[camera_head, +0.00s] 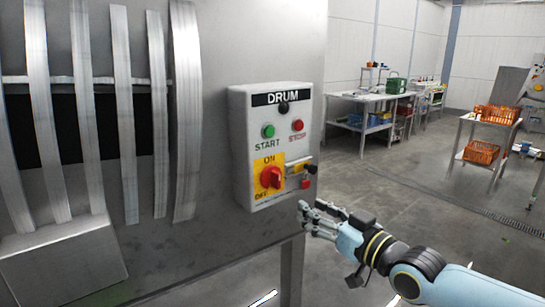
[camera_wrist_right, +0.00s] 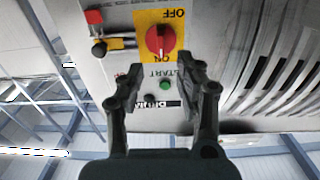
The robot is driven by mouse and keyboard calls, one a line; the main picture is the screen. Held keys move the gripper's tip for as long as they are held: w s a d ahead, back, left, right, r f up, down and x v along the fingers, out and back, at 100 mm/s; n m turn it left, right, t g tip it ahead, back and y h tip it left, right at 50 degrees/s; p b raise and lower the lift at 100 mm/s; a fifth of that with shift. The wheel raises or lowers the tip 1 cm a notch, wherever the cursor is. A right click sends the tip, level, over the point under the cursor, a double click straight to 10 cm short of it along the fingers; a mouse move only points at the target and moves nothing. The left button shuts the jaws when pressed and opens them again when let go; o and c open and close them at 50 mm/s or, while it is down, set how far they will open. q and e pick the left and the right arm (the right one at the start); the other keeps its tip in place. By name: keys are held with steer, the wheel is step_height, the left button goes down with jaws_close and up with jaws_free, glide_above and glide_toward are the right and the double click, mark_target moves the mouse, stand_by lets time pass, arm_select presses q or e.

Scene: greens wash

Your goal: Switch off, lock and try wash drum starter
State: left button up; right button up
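The drum starter (camera_head: 243,130) is a grey box on the steel machine wall, marked DRUM. It has a green START button (camera_head: 268,131), a red stop button (camera_head: 298,125) and a red rotary switch (camera_head: 271,177) on a yellow ON/OFF plate. The switch also shows upside down in the right wrist view (camera_wrist_right: 160,41); its exact setting is hard to tell. Right of it are a yellow bar (camera_head: 294,169) with a black knob (camera_head: 311,170) and a small red block (camera_head: 305,184). My right gripper (camera_head: 310,215) is open and empty, below right of the box. My left gripper is out of view.
Curved metal strips (camera_head: 126,110) and a sloped steel ledge (camera_head: 60,262) lie left of the starter. A steel table (camera_head: 375,98) and a rack with orange crates (camera_head: 482,152) stand far behind right. The floor between is clear.

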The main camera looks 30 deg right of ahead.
mark_target(280, 178)
steer(key=w+b, duration=0.2)
steer(key=w, duration=0.1)
steer(key=w+r+b, duration=0.1)
steer(key=w+b, duration=0.1)
steer(key=w, duration=0.1)
steer(key=w+r+b, duration=0.1)
steer(key=w+b, duration=0.1)
steer(key=w, duration=0.2)
steer(key=shift+a+r+b, duration=0.15)
steer(key=shift+a+b, duration=0.15)
steer(key=shift+a, duration=0.05)
steer(key=shift+w+r, duration=0.1)
steer(key=shift+w, duration=0.45)
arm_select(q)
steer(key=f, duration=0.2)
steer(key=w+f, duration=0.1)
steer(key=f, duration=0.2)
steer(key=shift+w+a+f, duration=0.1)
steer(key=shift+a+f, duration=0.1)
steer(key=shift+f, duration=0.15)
arm_select(e)
steer(key=shift+r+n, duration=0.1)
steer(key=shift+n, duration=0.2)
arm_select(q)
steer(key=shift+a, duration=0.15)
arm_select(e)
jaws_close()
